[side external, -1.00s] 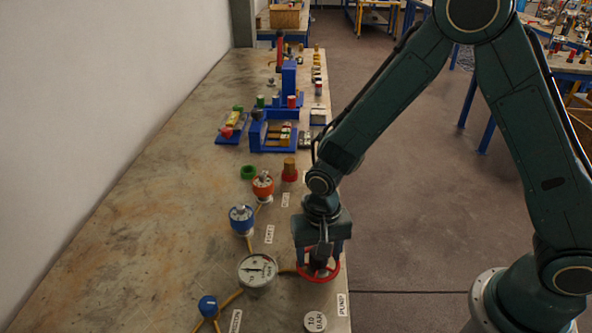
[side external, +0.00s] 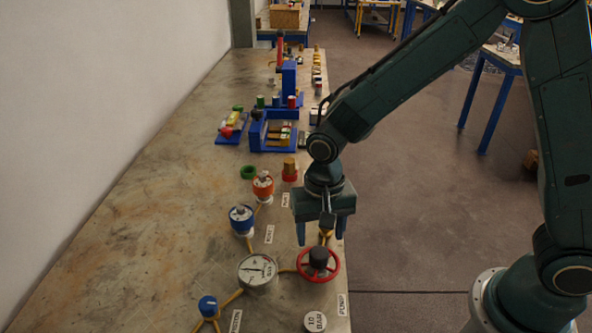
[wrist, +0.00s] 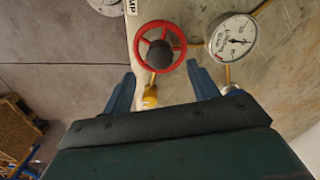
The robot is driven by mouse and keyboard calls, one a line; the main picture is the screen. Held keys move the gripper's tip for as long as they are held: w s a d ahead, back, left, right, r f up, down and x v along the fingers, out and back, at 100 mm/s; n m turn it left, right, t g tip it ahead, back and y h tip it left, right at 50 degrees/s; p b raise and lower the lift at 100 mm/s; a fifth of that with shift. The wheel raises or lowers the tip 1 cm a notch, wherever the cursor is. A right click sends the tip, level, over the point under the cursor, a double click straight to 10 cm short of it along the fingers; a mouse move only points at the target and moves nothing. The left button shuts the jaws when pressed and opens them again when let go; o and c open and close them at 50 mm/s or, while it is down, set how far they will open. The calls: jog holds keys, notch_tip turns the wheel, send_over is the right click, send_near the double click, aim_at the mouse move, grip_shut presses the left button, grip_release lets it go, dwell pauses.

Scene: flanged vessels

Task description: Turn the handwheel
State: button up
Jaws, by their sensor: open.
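The red handwheel (side external: 319,264) with a dark hub lies near the right edge of the table, beside the gauge. It also shows in the wrist view (wrist: 141,46), just beyond the fingertips. My gripper (side external: 322,240) is open and empty, above and behind the wheel in the side view, apart from it. In the wrist view my gripper (wrist: 160,80) has its two blue fingers spread wide. The white round gauge (side external: 257,270) stands left of the wheel, joined to it by a pipe, and also shows in the wrist view (wrist: 230,38).
A blue-topped vessel (side external: 241,219) and an orange-topped vessel (side external: 263,187) stand behind the gauge. A blue knob (side external: 208,306) and a white "10 BAR" disc (side external: 315,321) are in front. Blue fixtures (side external: 273,131) stand farther back. The table's left side is clear.

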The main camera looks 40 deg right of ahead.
aim_at(322, 251)
notch_tip(322, 251, up, 7)
dwell(0.4)
jog(key=shift+r, duration=0.1)
jog(key=s+d+r+n+t, duration=0.5)
jog(key=s+d+r, duration=0.8)
jog(key=s, duration=0.4)
jog(key=shift+d+n+t, duration=0.3)
jog(key=shift+d+n, duration=0.1)
jog(key=shift+n, duration=0.1)
jog(key=shift+r, duration=0.1)
dwell(2.8)
